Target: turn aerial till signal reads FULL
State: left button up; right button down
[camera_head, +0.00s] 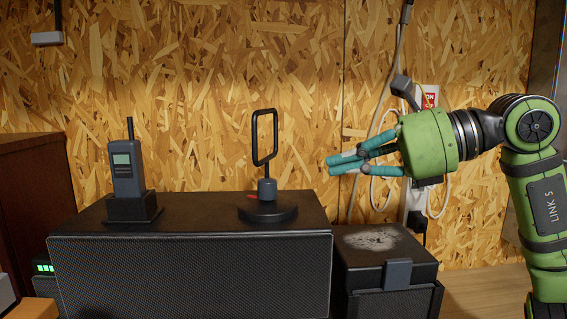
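The aerial (265,140) is a dark upright loop on a short post and round base, standing on top of a black speaker-like box. A small red mark shows beside its post. A handset (128,170) with a pale green screen stands upright in a dark cradle at the left of the same box; any text on the screen is too small to read. My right gripper (334,165) is to the right of the aerial, apart from it, with its teal fingers pointing left. Its fingertips look close together with nothing visible between them. My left gripper is out of view.
The black box (190,275) has a mesh front. A lower black case (385,268) with a latch stands to its right. Green lit bars (43,267) show at the lower left. White cables (378,150) hang on the chipboard wall behind my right gripper.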

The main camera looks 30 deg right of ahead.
aim_at(267, 156)
jog(key=x, duration=0.2)
jog(key=p+x, duration=0.1)
jog(key=x, duration=0.1)
jog(key=r+p+x, duration=0.1)
jog(key=x, duration=0.2)
jog(key=shift+w+a, duration=0.15)
jog(key=shift+a, duration=0.05)
jog(key=shift+w+a+p, duration=0.4)
jog(key=shift+w+p, duration=0.05)
jog(key=shift+w+a+f, duration=0.15)
jog(key=shift+w, duration=0.05)
jog(key=shift+w+a+p, duration=0.25)
jog(key=shift+a+p, duration=0.05)
jog(key=shift+a, duration=0.15)
